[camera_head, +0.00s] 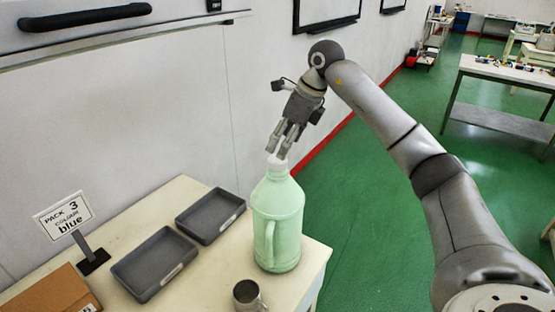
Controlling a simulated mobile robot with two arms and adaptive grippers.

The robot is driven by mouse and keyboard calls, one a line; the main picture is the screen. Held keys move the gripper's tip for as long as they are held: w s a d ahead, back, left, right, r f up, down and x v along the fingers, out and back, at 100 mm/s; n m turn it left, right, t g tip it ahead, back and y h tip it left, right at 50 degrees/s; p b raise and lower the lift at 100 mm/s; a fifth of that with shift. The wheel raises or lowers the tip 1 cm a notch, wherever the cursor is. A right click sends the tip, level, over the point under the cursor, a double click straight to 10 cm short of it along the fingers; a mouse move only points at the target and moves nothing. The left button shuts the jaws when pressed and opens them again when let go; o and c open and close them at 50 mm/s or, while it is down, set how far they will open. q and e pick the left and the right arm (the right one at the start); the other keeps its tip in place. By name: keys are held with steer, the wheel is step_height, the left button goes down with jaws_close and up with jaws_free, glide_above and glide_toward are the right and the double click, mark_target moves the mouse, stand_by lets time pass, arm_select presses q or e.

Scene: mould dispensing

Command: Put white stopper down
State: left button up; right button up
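My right gripper (277,152) comes down from above, its arm entering from the right. Its two fingertips are at either side of a small white stopper (276,161) and appear closed on it. The stopper is at the mouth of a pale green jug (277,222); I cannot tell whether it sits in the mouth or just above it. The jug stands upright near the right edge of the cream table (208,277). My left gripper is not in view.
Two empty dark grey trays (152,262) (211,215) lie left of the jug. A metal cup (247,295) stands in front. A sign (64,214) reading "PACK 3 COLOUR blue" and a cardboard box (52,292) are at the left. Bare tabletop lies between the trays and cup.

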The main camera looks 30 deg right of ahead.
mark_target(278, 165)
steer(key=shift+w+a+f, duration=0.1)
steer(key=shift+w+f, duration=0.1)
steer(key=shift+f, duration=0.35)
steer(key=shift+a+f+p, duration=0.2)
steer(key=shift+f+p, duration=0.4)
steer(key=shift+p, duration=0.1)
steer(key=p+x, duration=0.1)
steer(key=x, duration=0.2)
steer(key=shift+f, duration=0.1)
steer(key=shift+w+f, duration=0.15)
steer(key=shift+f, duration=0.2)
steer(key=shift+c, duration=0.4)
steer(key=c, duration=0.9)
steer(key=shift+r, duration=0.1)
steer(key=shift+c, duration=0.2)
